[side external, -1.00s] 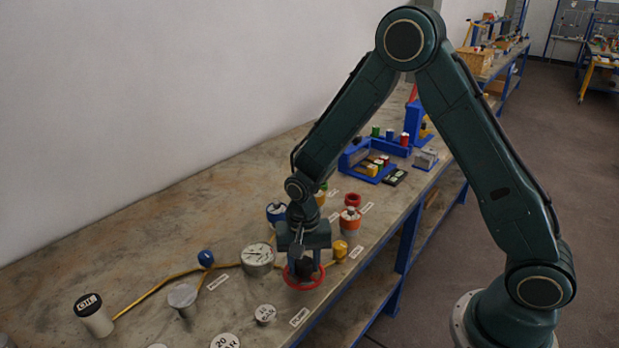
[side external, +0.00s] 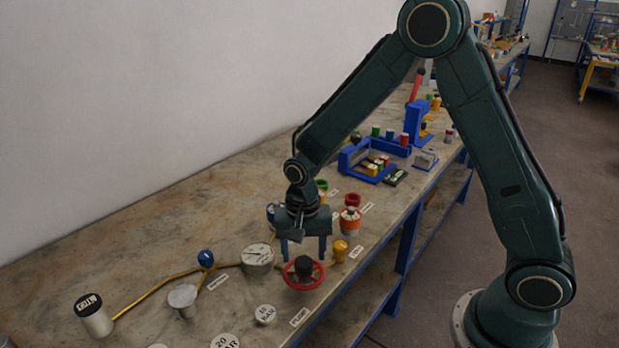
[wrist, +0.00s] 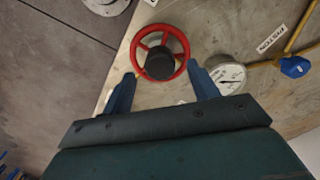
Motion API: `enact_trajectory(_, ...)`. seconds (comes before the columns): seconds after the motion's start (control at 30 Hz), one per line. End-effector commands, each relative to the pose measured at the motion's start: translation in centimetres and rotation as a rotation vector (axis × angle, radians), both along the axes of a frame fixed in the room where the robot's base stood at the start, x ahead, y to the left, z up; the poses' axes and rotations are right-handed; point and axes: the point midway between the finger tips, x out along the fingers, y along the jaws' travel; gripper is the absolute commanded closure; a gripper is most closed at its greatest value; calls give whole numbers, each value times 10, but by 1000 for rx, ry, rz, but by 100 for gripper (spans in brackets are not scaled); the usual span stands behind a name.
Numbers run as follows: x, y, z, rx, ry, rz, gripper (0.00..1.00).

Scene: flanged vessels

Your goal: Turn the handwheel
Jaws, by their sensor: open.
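The handwheel (side external: 304,284) has a red rim and a dark central hub, and sits near the front edge of the bench. It also shows in the wrist view (wrist: 143,37), just beyond my fingertips. My gripper (side external: 303,254) is open and empty above the handwheel, its two fingers apart and pointing down. In the wrist view my gripper (wrist: 162,75) has one blue finger on each side of the wheel's lower part, clear of the rim as far as I can tell.
A dial gauge (side external: 258,255) stands left of the wheel, and a yellow knob (side external: 340,251) stands to its right. A yellow pipe (side external: 150,294) with a blue knob (side external: 206,258) runs along the bench (side external: 120,230). Orange and red fittings (side external: 350,220) stand behind the yellow knob.

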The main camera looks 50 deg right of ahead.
Motion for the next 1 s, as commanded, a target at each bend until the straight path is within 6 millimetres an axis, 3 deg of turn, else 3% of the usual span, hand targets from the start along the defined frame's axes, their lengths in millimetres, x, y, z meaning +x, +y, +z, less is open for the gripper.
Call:
enact_trajectory(0.53,1,0,86,0,-4,-1,41)
enact_trajectory(0.73,0,0,99,0,-1,-1,41)
enact_trajectory(1.0,0,0,102,0,-1,-1,41)
